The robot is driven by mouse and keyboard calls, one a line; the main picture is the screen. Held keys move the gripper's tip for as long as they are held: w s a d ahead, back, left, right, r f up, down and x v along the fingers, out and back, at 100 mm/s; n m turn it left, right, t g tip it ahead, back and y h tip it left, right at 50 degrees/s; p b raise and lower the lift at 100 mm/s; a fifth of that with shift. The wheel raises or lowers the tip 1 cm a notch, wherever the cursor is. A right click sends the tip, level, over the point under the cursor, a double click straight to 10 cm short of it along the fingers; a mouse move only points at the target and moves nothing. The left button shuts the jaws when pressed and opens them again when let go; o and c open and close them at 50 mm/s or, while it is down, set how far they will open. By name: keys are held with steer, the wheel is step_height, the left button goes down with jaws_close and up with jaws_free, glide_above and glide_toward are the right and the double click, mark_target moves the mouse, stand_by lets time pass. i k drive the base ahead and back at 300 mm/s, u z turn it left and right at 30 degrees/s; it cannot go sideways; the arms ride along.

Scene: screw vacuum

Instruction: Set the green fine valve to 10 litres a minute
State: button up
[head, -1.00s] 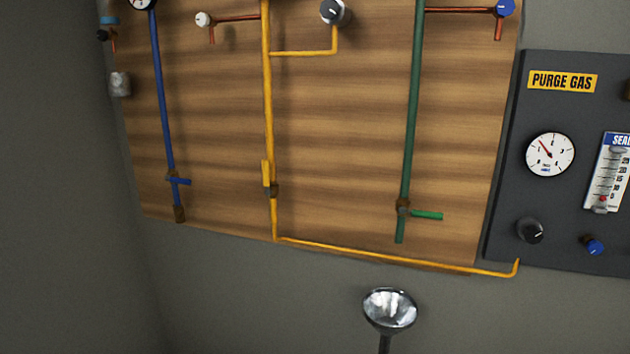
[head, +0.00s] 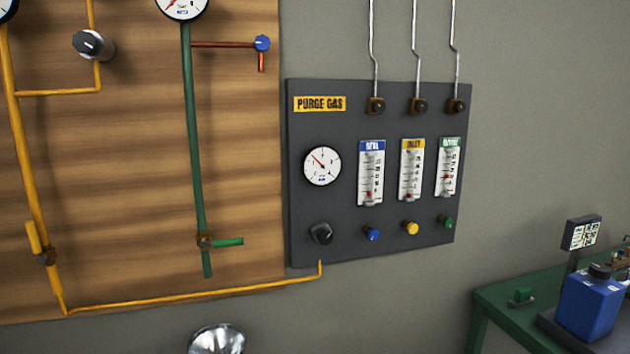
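The green fine valve (head: 446,221) is a small green knob at the lower right of the dark purge gas panel (head: 270,0) in the head view.

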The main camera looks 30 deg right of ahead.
mark_target(448, 222)
steer(key=z, duration=4.05)
steer(key=i, duration=0.1)
steer(key=u, duration=2.8)
